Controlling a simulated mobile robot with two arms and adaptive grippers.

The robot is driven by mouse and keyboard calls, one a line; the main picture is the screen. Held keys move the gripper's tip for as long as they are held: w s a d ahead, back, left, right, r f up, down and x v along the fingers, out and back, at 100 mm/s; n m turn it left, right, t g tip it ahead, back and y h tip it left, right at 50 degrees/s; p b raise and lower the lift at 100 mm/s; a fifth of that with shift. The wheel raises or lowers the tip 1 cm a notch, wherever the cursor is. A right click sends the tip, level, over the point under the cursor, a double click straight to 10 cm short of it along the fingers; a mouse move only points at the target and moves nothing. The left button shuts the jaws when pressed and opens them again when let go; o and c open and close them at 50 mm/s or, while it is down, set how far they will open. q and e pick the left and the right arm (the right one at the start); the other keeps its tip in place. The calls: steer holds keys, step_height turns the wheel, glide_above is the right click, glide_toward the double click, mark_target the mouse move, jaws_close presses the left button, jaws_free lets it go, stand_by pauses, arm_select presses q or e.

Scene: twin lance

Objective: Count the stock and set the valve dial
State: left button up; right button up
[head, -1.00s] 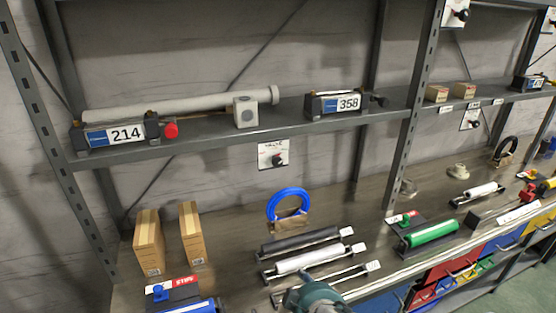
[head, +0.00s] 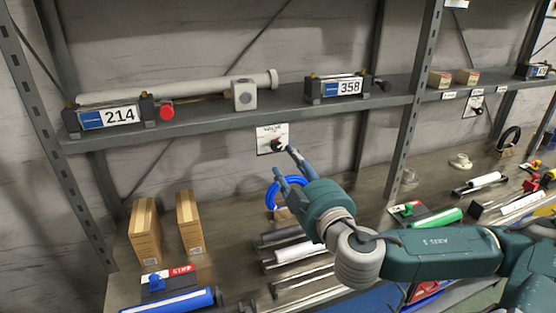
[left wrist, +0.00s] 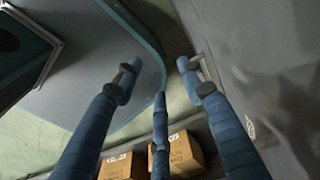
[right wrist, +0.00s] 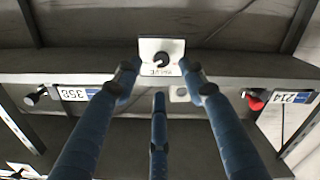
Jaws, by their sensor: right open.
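In the right wrist view the dial (right wrist: 161,58) shows upside down, ahead of my fingers. My right gripper (head: 284,162) is open and empty, its fingertips just below and right of the dial; I cannot tell whether they touch it. It also shows in the right wrist view (right wrist: 160,70). My left gripper (left wrist: 158,72) is open and empty, only in the left wrist view. Two brown cartons (head: 145,234) (head: 190,224) stand upright on the bench.
The shelf (head: 220,128) holds units labelled 214 (head: 108,118) and 358 (head: 337,87), a long grey tube (head: 180,88) and small boxes (head: 440,79). A blue ring (head: 270,197) and several rollers lie behind my right arm. A grey post (head: 411,120) rises to its right.

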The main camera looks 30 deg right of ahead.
mark_target(278, 148)
steer(key=b+x, duration=0.1)
steer(key=x, duration=0.7)
steer(key=shift+a+r, duration=0.1)
steer(key=shift+r, duration=0.05)
arm_select(q)
step_height(278, 148, down, 2)
steer(key=shift+f, duration=0.1)
arm_select(e)
steer(key=shift+w, duration=0.45)
